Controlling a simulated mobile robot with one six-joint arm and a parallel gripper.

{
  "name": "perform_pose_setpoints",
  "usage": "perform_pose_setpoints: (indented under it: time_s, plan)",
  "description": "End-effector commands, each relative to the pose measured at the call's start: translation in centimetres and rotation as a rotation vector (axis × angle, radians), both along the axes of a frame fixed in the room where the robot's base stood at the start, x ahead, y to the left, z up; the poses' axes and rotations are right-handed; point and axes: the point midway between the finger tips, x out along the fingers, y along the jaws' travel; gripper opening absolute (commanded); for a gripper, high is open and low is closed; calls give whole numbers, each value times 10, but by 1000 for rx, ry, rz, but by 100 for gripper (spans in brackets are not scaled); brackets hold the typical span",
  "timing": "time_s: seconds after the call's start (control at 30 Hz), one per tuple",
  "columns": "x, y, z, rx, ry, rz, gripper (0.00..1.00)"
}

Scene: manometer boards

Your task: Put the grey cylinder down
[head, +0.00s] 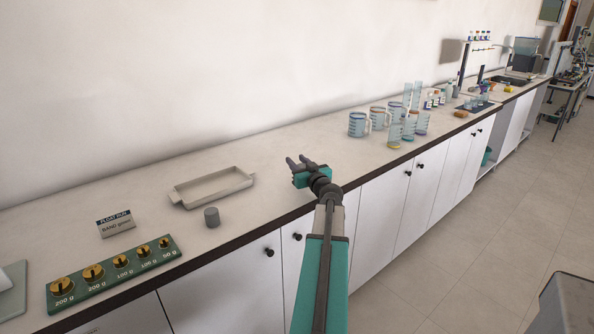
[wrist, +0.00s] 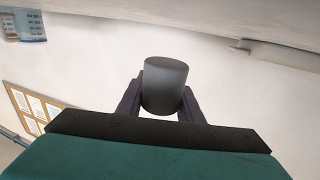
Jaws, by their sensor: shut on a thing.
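My gripper (head: 299,163) is over the counter, right of the white tray, its fingers pointing toward the wall. In the wrist view, a grey cylinder (wrist: 164,86) sits between the two dark fingers of my gripper (wrist: 162,98), which are shut on it. The cylinder's far end and the gap below it are not clear. In the head view the held cylinder is hard to make out among the fingers. Another grey cylinder (head: 212,217) stands upright on the counter, in front of the tray and left of my gripper, apart from it.
The shallow white tray (head: 213,187) lies behind the standing cylinder. A green board (head: 115,273) with several brass weights and a small sign (head: 116,223) are at left. Blue-marked jugs (head: 358,124) and tall glassware stand to the right. The counter (head: 270,190) between tray and gripper is clear.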

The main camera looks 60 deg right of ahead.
Motion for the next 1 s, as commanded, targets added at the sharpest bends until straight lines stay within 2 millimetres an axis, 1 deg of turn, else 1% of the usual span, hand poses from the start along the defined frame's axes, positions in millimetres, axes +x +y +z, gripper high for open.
perform_pose_setpoints:
  time_s: [0.17, 0.27, 0.67, 1.0]
  plan:
    - [0, 0, 0, -1, -1, 0, 1]
    - [0, 0, -3, 0, 0, 1, 1]
    - [1, 1, -33, 1, -1, 2, 1]
    - [1, 1, -35, -1, -1, 2, 1]
